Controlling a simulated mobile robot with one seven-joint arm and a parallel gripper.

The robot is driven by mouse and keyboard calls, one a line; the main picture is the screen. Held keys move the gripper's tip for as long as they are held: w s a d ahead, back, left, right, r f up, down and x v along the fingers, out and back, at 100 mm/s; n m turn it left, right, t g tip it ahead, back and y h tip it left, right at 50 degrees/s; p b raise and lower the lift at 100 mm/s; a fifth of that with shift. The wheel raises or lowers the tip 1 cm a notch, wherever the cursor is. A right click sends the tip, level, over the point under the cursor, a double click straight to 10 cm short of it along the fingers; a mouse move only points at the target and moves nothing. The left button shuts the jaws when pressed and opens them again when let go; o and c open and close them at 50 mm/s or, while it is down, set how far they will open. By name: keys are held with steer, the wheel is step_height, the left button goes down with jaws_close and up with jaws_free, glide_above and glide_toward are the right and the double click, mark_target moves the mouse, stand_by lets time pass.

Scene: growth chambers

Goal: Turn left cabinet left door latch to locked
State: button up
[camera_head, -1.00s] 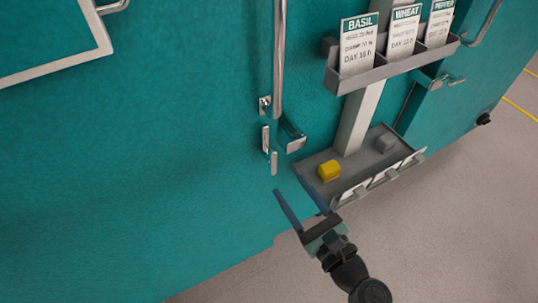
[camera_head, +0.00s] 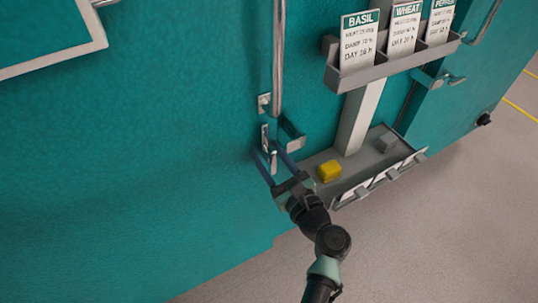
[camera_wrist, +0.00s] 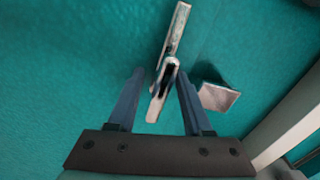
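The left door latch (camera_head: 268,145) is a small metal plate and lever on the teal cabinet door, just below the long vertical handle. In the wrist view the latch lever (camera_wrist: 162,88) lies between my two fingers, tilted slightly. My gripper (camera_head: 264,160) is open, with a finger on each side of the lever and visible gaps to it. It also shows in the wrist view (camera_wrist: 159,82). A metal bracket (camera_wrist: 218,92) sits just right of the right finger; it also shows in the head view (camera_head: 292,134).
A grey tray (camera_head: 345,186) with a yellow block (camera_head: 329,171) and a grey block (camera_head: 387,144) is close on the right. Above it a rack (camera_head: 385,68) holds cards for basil, wheat and another crop.

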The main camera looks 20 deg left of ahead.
jaws_close()
stand_by(1.2)
